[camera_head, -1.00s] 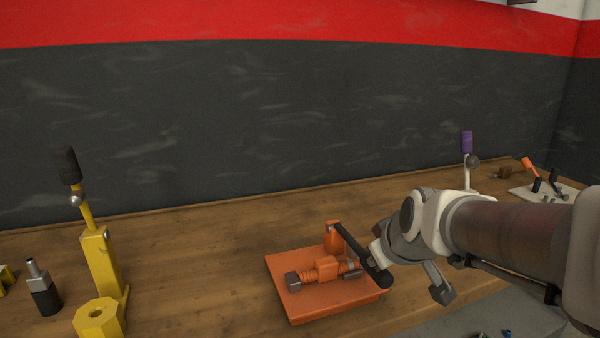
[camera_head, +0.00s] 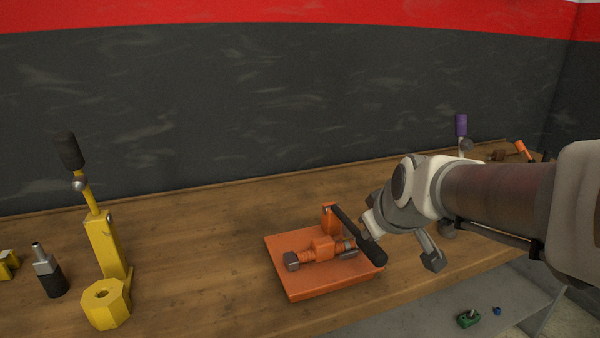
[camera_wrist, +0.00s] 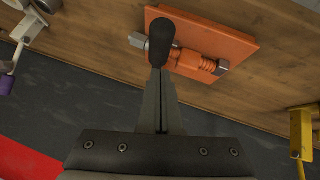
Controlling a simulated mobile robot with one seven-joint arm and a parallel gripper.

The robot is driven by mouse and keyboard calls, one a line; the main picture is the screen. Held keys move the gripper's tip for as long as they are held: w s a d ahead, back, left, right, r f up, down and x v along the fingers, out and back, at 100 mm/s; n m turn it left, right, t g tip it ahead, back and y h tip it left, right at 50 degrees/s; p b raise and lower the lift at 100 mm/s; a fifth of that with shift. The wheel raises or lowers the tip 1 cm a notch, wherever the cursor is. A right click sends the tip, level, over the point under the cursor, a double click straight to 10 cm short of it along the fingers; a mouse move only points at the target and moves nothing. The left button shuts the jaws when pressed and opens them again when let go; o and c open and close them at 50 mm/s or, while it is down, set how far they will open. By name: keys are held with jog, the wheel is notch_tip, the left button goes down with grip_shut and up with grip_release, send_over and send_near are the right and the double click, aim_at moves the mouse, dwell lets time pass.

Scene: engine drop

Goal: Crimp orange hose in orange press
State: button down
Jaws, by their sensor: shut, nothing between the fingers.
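The orange press (camera_head: 323,282) is a flat orange base on the wooden bench, with an orange upright and a long black-handled lever (camera_head: 357,236). The lever slants down to the right. An orange ribbed hose (camera_head: 307,255) with grey metal ends lies across the press and passes through its orange block. In the wrist view the hose (camera_wrist: 206,64) lies beyond the black handle (camera_wrist: 161,42). My gripper (camera_head: 370,228) is at the lever on the press's right side; in the wrist view its fingers (camera_wrist: 158,75) are together, with the tips right by the handle. Contact is unclear.
A yellow press (camera_head: 103,245) with a black-topped lever stands at left, beside a yellow hexagonal piece (camera_head: 106,304) and a black-and-grey fitting (camera_head: 49,272). A purple-handled lever (camera_head: 461,125) stands behind my arm. Bare bench (camera_head: 200,265) lies left of the orange press.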

jog(key=p+v, duration=0.2)
jog(key=v, duration=0.9)
jog(key=shift+r, duration=0.25)
